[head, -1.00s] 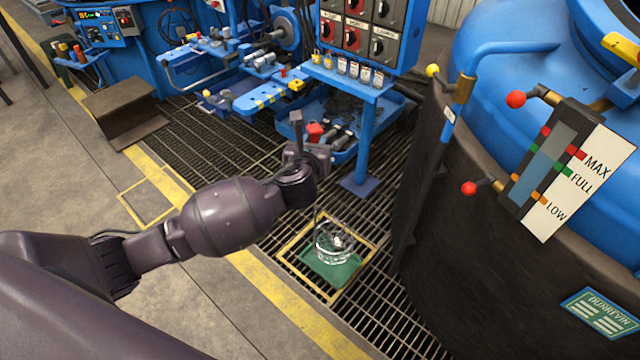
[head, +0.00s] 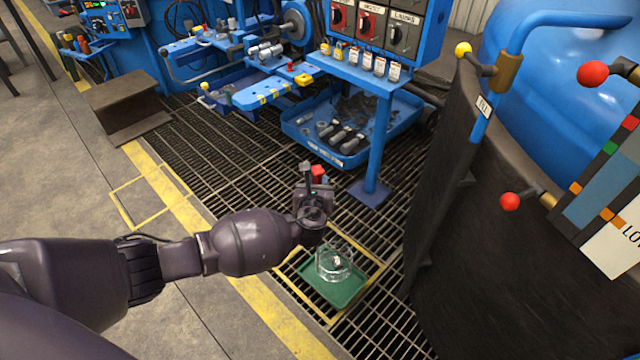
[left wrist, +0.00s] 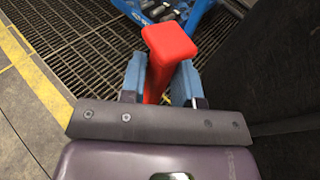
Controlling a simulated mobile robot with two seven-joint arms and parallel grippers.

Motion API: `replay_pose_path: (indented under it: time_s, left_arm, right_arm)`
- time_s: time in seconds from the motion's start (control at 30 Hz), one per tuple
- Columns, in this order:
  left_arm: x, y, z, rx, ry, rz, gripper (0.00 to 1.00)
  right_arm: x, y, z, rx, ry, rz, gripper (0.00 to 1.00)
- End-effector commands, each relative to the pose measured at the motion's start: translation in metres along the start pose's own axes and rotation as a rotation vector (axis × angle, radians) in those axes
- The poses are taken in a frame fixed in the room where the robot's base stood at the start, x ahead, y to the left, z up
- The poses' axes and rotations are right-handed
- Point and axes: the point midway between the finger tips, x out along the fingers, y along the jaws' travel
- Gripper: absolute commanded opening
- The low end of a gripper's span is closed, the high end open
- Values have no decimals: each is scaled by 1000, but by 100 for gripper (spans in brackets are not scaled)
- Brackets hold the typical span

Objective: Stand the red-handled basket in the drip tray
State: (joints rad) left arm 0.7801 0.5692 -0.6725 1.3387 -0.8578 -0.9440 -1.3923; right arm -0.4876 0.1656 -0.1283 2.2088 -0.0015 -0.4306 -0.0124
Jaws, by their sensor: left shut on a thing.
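The wire basket (head: 335,262) shows in the head view over the green drip tray (head: 342,296), looking upright. I cannot tell whether its bottom touches the tray. Its red handle (head: 318,171) stands up at my left gripper (head: 315,183). In the left wrist view the red handle (left wrist: 170,42) is between the blue fingers of my left gripper (left wrist: 160,82), which is shut on it. The basket itself is hidden in that view. The arm covers part of the tray's far left side. My right gripper is not in view.
A yellow frame (head: 298,285) surrounds the tray on the floor grating (head: 225,150). A dark round furnace wall (head: 470,250) stands close on the right. A blue post (head: 378,150) and a blue bin of parts (head: 350,155) are behind. Open floor lies left.

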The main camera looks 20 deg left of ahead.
Motion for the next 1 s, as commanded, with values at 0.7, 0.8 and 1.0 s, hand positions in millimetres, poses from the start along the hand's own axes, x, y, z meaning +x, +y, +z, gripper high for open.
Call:
replay_pose_path:
  time_s: [0.7, 0.8, 1.0]
  left_arm:
    - [14, 0, -61, 0, 1, 2, 0]
    - [16, 0, -70, 0, 1, 0, 0]
    - [20, 1, -86, 1, 0, 1, 0]
  right_arm:
    - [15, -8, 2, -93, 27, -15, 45]
    - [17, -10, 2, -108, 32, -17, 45]
    - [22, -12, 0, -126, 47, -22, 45]
